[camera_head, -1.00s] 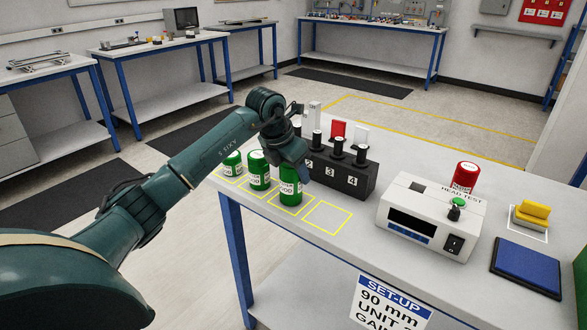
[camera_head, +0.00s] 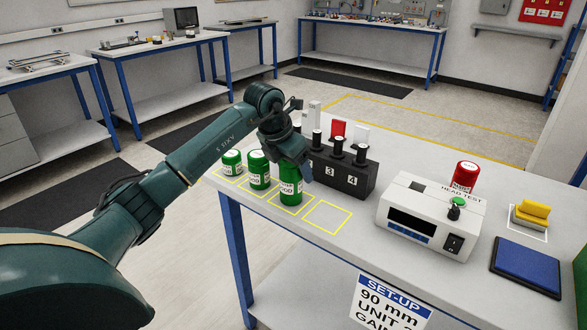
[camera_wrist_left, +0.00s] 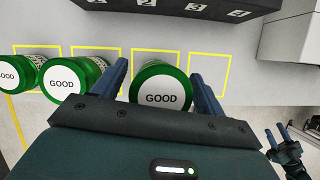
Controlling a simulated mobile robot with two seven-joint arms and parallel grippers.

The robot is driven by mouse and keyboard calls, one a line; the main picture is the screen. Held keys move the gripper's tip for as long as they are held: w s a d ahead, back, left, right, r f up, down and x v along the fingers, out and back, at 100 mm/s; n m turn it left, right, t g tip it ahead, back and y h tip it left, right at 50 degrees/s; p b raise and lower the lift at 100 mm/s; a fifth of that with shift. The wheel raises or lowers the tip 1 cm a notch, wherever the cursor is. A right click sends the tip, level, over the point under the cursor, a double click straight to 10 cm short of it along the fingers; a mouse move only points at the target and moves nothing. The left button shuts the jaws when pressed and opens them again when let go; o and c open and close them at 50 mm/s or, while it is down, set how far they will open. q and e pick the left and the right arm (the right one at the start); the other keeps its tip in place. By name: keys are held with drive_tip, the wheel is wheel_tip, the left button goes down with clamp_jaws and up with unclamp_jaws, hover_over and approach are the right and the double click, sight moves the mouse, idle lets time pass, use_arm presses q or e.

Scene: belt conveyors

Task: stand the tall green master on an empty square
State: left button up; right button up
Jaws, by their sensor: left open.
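The tall green master (camera_head: 291,193) stands upright in the third yellow square from the left; its white GOOD top shows in the left wrist view (camera_wrist_left: 161,98). My left gripper (camera_head: 294,168) is over it, open, with one blue finger on each side of its top in the left wrist view (camera_wrist_left: 160,72). I cannot tell whether a finger touches it. Two shorter green masters (camera_head: 232,164) (camera_head: 259,172) stand in the squares to the left. The rightmost square (camera_head: 327,217) is empty. My right gripper (camera_wrist_left: 277,134) shows small at the lower right of the wrist view, its fingers apart.
A black numbered block (camera_head: 345,178) with several black-handled pieces stands right behind the squares. A white head-test box (camera_head: 425,219), a red master (camera_head: 465,178), a blue pad (camera_head: 526,267) and a yellow block (camera_head: 533,213) are to the right. The bench's front edge is close to the squares.

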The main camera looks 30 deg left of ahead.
use_arm(q)
drive_tip(key=v, duration=1.1)
drive_tip(key=shift+s, duration=0.1)
